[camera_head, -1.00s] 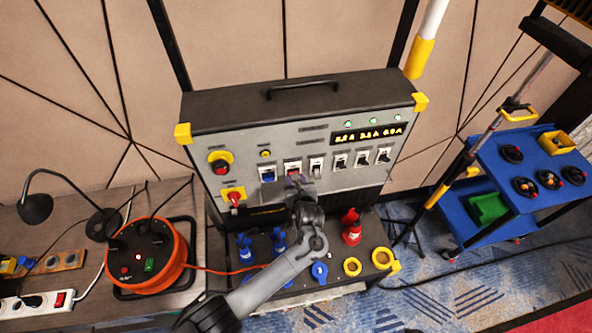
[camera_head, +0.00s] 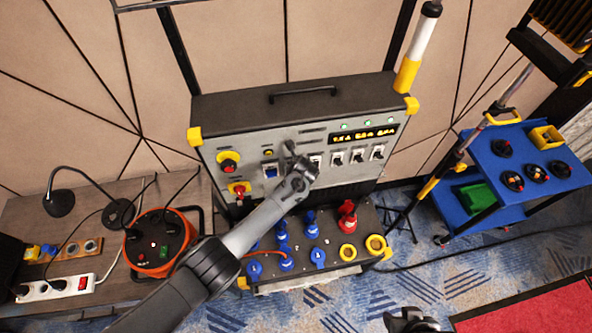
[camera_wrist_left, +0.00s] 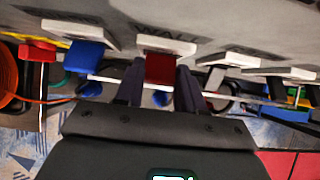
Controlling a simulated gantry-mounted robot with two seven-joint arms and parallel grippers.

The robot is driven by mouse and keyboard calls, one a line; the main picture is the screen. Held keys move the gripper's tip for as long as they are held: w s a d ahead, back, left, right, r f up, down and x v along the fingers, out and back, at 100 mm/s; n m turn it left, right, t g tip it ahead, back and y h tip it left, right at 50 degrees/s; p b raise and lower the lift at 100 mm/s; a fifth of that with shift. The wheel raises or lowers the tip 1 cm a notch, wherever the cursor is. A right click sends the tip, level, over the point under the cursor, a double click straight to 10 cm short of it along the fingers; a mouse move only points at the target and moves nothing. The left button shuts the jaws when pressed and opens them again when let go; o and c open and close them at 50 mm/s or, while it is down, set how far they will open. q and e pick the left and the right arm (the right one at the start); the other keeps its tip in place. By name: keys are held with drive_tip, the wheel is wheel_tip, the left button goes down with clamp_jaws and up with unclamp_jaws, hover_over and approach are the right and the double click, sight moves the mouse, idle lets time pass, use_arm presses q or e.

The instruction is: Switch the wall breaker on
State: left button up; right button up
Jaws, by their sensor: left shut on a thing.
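The grey power distribution box (camera_head: 225,135) stands against the wall with a row of breakers across its front. In the left wrist view, the breaker with the red lever (camera_wrist_left: 160,68) sits under a white frame, and the label above it appears to read WALL. My left gripper (camera_wrist_left: 159,84) has one dark finger on each side of this red lever and is shut on it. In the head view my left gripper (camera_head: 290,158) reaches the panel from below and hides the red lever. My right gripper (camera_head: 410,321) is partly visible at the bottom edge; its jaws are unclear.
A blue-levered breaker (camera_head: 271,171) is just left of the gripper, and several dark-levered breakers (camera_head: 357,156) are to the right. A red-and-yellow knob (camera_head: 229,162) sits farther left. Blue and red plugs (camera_head: 347,216) stand on the lower shelf. A blue cart (camera_head: 480,218) stands right.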

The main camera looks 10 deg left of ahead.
use_arm(q)
drive_tip(key=shift+a, duration=0.1)
idle(0.3)
drive_tip(key=o, duration=1)
drive_tip(key=shift+o, duration=0.2)
drive_tip(key=shift+r, duration=0.1)
drive_tip(key=v, duration=1)
drive_tip(key=shift+s+r, duration=0.2)
drive_tip(key=shift+r, duration=0.05)
